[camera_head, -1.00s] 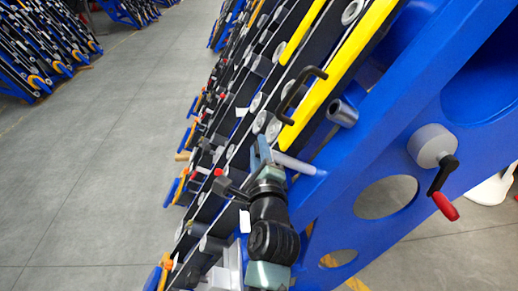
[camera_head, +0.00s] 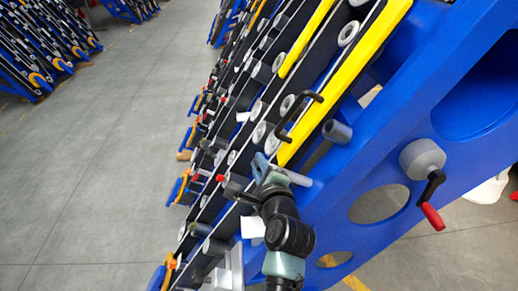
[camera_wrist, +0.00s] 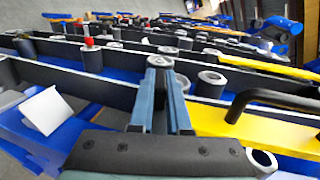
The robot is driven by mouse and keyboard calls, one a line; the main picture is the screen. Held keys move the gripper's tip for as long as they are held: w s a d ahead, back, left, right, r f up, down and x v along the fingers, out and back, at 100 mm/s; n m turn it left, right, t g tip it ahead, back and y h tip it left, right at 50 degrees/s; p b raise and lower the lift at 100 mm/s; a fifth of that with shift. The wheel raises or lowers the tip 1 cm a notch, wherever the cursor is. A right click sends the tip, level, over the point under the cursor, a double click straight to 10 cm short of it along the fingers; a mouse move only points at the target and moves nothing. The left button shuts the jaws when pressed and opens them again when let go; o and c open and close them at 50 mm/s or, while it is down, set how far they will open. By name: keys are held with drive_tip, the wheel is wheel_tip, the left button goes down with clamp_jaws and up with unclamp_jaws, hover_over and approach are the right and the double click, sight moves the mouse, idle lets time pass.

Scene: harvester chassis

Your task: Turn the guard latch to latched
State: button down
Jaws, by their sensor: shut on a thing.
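My gripper (camera_head: 262,168) reaches in at the edge of the blue machine frame, beside the yellow guard (camera_head: 345,82) with its black bar handle (camera_head: 300,117). In the wrist view my gripper (camera_wrist: 160,64) has its two blue-grey fingers close together at the tips. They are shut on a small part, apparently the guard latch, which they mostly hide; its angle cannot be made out. A light grey rod (camera_head: 297,178) sticks out just right of the fingers in the head view. The guard (camera_wrist: 272,130) and its handle (camera_wrist: 275,97) lie right of the fingers in the wrist view.
A grey hub with a red-handled crank (camera_head: 432,217) stands out from the blue side plate at right. Rollers and dark rails crowd around the fingers. A grey tube (camera_wrist: 261,160) stands near the wrist. Open grey floor (camera_head: 110,170) lies to the left.

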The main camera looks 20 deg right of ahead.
drive_tip(key=r+n+g+y+p, duration=0.1)
drive_tip(key=g+y+p, duration=0.1)
drive_tip(key=p, duration=0.3)
drive_tip(key=shift+r, duration=0.1)
drive_tip(key=g+y+p, duration=0.1)
drive_tip(key=p, duration=0.2)
drive_tip(key=shift+n, duration=0.3)
drive_tip(key=g+y+p, duration=0.1)
drive_tip(key=f+n+g+p, duration=0.1)
drive_tip(key=p, duration=0.1)
drive_tip(key=shift+g+y, duration=0.4)
drive_tip(key=shift+f+g, duration=0.1)
drive_tip(key=shift+g, duration=0.3)
drive_tip(key=c, duration=0.9)
unclamp_jaws()
